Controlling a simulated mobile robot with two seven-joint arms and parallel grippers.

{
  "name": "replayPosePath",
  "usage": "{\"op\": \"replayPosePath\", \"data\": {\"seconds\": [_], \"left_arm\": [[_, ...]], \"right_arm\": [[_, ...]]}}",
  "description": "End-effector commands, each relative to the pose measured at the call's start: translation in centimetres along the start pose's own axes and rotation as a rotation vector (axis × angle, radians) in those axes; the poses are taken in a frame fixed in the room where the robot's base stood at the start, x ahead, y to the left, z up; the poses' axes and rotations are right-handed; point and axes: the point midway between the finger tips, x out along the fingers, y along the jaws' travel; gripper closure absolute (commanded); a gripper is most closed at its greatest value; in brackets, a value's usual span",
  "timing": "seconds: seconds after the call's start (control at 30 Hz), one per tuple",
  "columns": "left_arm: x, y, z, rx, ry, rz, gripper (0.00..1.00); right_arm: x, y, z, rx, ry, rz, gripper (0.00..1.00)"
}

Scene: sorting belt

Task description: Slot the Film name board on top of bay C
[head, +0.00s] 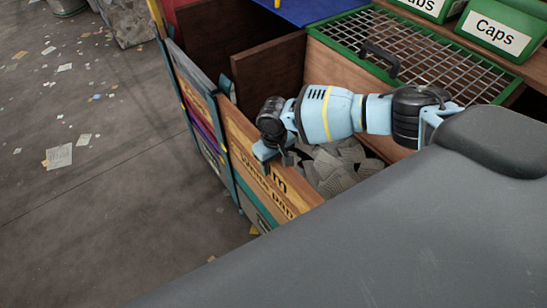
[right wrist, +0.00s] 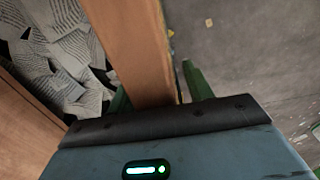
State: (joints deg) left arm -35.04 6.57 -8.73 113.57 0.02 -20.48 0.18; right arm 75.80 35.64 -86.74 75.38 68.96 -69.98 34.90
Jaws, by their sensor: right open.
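A wooden board (head: 238,132) forms the upper front of the bay holding grey paper sheets. A large dark "m" shows on it, with "Waste pap" lettering below; the rest is hidden by my gripper. This fits the Film name board, but I cannot read the whole name. My right gripper (head: 266,153) is at the top of this board. In the right wrist view its green fingers (right wrist: 157,84) stand open, one on each side of the board's edge (right wrist: 128,45). I cannot tell whether they touch it. No bay letter is readable. My left gripper is not in view.
Paper sheets (head: 335,168) lie in the bay under my right arm. A green-framed wire grid (head: 418,50) with a dark handle is behind. Green bins, one labelled "Caps" (head: 500,35), stand at the back right. The floor (head: 100,190) to the left is open, with scattered scraps.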

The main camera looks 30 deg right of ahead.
Motion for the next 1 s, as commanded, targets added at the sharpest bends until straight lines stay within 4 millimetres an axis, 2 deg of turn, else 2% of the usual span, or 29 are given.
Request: {"op": "replayPosePath", "data": {"seconds": [0.23, 0.63, 1.0], "left_arm": [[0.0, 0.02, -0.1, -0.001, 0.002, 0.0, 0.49], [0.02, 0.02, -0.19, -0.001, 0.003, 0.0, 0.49], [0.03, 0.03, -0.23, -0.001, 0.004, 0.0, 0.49]], "right_arm": [[0.0, -0.01, -0.04, -0.001, 0.001, 0.0, 0.49], [-0.01, 0.01, -0.02, 0.0, 0.001, 0.0, 1.0], [0.0, 0.03, -0.01, 0.0, 0.0, 0.001, 1.0]]}}
